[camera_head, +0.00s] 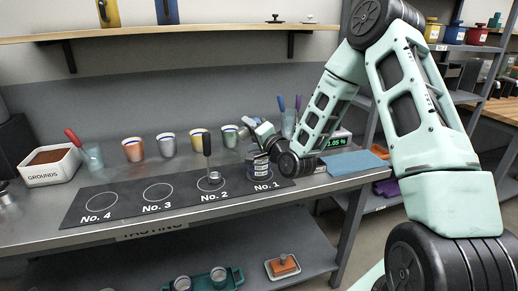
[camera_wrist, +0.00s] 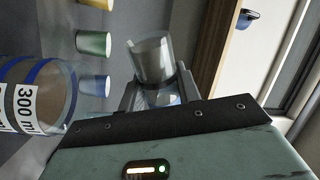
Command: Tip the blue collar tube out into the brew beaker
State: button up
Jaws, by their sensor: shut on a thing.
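My gripper (camera_wrist: 160,92) is shut on a clear tube (camera_wrist: 152,58). A bluish band shows low on the tube between the fingers, partly hidden by them. I cannot tell what is inside it. The tube is hard to make out there.
The dark mat (camera_head: 135,200) has numbered spots; a dark-handled tool (camera_head: 207,150) stands at No. 2. Several coloured cups, including a yellow cup (camera_head: 200,139) and green cup (camera_head: 230,136), line the back.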

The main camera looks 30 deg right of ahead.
jog(key=shift+r+m+p, duration=0.25)
jog(key=shift+m+p, duration=0.25)
jog(key=shift+m, duration=0.2)
dwell(0.7)
jog(key=shift+f+m+h+b, duration=0.3)
jog(key=shift+f+m, duration=0.25)
jog(key=shift+m, duration=0.45)
dwell(1.4)
jog(key=shift+d+r+m+p, duration=0.1)
jog(key=shift+r+m+p, duration=0.15)
jog(key=shift+m, duration=0.4)
jog(key=shift+d+r+m+p, duration=0.1)
jog(key=shift+m+p, duration=0.2)
jog(key=shift+m, duration=0.35)
dwell(1.5)
jog(key=shift+a, duration=0.1)
